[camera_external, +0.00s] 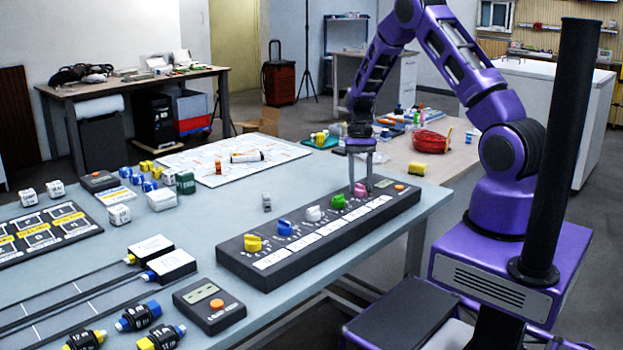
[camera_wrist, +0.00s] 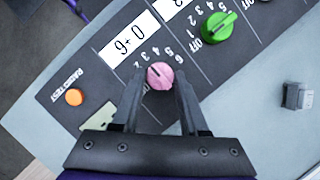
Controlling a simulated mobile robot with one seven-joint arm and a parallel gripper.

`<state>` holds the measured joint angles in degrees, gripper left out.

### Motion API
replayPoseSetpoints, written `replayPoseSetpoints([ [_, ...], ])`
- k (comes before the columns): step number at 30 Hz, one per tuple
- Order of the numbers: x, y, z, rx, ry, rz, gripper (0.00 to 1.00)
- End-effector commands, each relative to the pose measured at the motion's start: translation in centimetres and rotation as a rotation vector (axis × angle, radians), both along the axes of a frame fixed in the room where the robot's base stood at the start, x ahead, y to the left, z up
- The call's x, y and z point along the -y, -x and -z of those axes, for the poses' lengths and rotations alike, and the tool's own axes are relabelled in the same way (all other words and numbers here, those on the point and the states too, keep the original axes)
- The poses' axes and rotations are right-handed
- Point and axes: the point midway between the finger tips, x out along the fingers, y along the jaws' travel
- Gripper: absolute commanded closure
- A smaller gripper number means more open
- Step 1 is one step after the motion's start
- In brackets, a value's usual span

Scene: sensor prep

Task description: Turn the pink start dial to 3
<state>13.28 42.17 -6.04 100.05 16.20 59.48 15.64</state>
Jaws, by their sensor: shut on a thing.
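The pink dial (camera_external: 360,190) is the rightmost knob on a long dark control panel (camera_external: 232,262). In the wrist view the pink dial (camera_wrist: 160,75) sits between my two fingers, with white numbers printed around its far side. Numbers from about 3 to 6 are partly readable there; the rest of the scale is hidden by my fingers. I cannot tell surely which number the dial points to. My gripper (camera_external: 361,180) reaches down from above, shut on the pink dial, with one finger on each side of it. My gripper (camera_wrist: 160,88) also shows in the wrist view.
Along the panel are a green dial (camera_external: 338,202), a white dial (camera_external: 313,213), a blue dial (camera_external: 286,228) and a yellow dial (camera_external: 252,243). An orange button (camera_wrist: 74,97) is near the panel's end. A small grey block (camera_external: 266,202) stands behind the panel.

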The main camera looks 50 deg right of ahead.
Motion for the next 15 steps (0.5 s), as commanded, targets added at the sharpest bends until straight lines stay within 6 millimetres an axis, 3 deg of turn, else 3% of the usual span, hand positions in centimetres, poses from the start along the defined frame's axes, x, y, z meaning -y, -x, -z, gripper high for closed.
replayPoseSetpoints([
  [1, 0.08, -0.14, -0.08, 0.004, 0.002, 0.001, 0.53],
  [6, 0.05, -0.09, -0.05, 0.003, 0.001, -0.001, 0.27],
  [15, 0.07, -0.08, -0.18, 0.001, 0.000, -0.001, 0.27],
])
